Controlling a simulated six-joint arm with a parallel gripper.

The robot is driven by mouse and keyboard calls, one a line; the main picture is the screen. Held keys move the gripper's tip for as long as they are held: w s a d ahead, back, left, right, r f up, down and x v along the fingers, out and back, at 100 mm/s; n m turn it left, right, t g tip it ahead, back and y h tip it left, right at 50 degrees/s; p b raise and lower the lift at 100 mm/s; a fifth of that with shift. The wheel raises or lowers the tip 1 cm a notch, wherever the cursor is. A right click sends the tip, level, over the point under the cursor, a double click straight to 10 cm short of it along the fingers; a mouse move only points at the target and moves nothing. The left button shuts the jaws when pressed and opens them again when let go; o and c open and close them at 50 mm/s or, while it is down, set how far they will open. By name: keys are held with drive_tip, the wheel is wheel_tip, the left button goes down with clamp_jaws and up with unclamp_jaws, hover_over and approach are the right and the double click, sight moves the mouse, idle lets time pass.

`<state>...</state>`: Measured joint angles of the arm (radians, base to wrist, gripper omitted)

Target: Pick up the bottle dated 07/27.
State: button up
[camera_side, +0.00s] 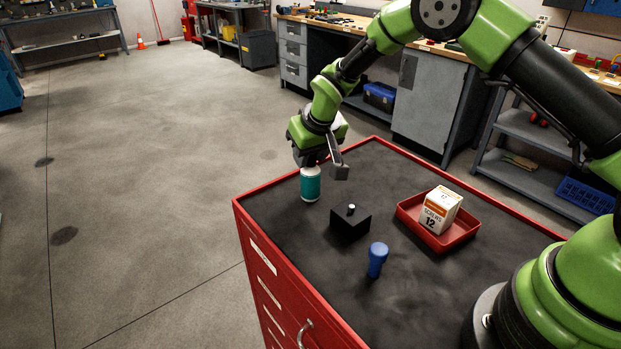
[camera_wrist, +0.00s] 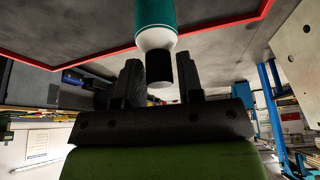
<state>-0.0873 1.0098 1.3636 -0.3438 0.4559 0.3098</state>
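A bottle with a teal label and white shoulder (camera_side: 310,186) stands upright near the far left corner of the red cabinet's dark top. In the wrist view the same bottle (camera_wrist: 157,14) shows teal and white with a black cap. No date can be read on it in either view. My gripper (camera_side: 322,164) is right above the bottle, pointing down, and hides its cap in the side view. In the wrist view my gripper (camera_wrist: 160,68) is open, one finger on each side of the cap, with gaps visible.
A black block with a small pale knob (camera_side: 350,221) stands near the bottle. A blue round-topped object (camera_side: 377,260) is nearer the front. A red tray (camera_side: 407,219) holds a screws box (camera_side: 440,209) at right. The red cabinet edge (camera_side: 240,214) lies just left of the bottle.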

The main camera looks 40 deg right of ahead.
clamp_jaws()
